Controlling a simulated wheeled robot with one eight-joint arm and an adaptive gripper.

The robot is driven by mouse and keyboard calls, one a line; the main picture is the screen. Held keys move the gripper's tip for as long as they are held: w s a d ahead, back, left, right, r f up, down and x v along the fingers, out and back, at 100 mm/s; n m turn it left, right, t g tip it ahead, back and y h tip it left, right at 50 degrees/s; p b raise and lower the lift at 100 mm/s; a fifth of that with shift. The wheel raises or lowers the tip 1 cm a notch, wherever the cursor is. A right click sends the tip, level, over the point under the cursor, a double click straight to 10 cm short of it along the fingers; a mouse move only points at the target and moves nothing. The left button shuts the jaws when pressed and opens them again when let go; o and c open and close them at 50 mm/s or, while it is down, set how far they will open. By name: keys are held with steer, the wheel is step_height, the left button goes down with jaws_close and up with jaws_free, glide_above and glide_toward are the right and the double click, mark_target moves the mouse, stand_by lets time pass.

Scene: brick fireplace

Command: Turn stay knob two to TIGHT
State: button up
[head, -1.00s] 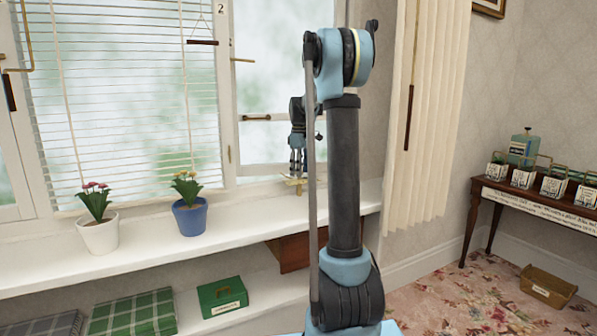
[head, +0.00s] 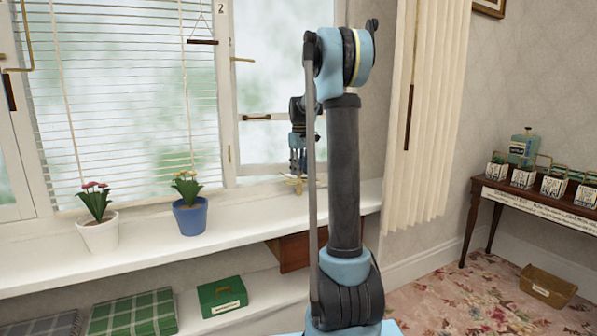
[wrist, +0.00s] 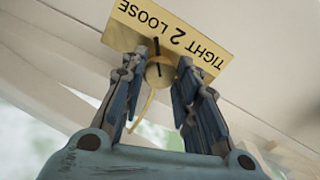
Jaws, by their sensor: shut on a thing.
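Stay knob two (wrist: 160,73) is a small round brass knob in the wrist view, with a dark line on it. It sits at the edge of a brass plate (wrist: 208,52) that reads TIGHT 2 LOOSE, upside down in this view. My gripper (wrist: 161,68) has one finger on each side of the knob and is shut on it. The fingers hide part of the knob's sides. In the head view, my gripper (head: 298,160) points down at the brass fitting (head: 293,180) on the sill below the right window; the knob is too small to make out there.
A blue pot (head: 190,218) and a white pot (head: 98,236) with flowers stand on the white sill (head: 150,245), left of my gripper. The window (head: 268,150) is close behind it. A cream curtain (head: 425,120) hangs to the right.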

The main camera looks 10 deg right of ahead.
steer(key=m, duration=0.4)
steer(key=shift+m, duration=0.3)
steer(key=m, duration=0.4)
steer(key=shift+w+m, duration=0.1)
steer(key=shift+m, duration=0.2)
steer(key=m, duration=0.4)
steer(key=shift+m, duration=0.3)
steer(key=m, duration=0.4)
steer(key=shift+m, duration=0.7)
steer(key=o, duration=1.1)
steer(key=shift+c, duration=0.2)
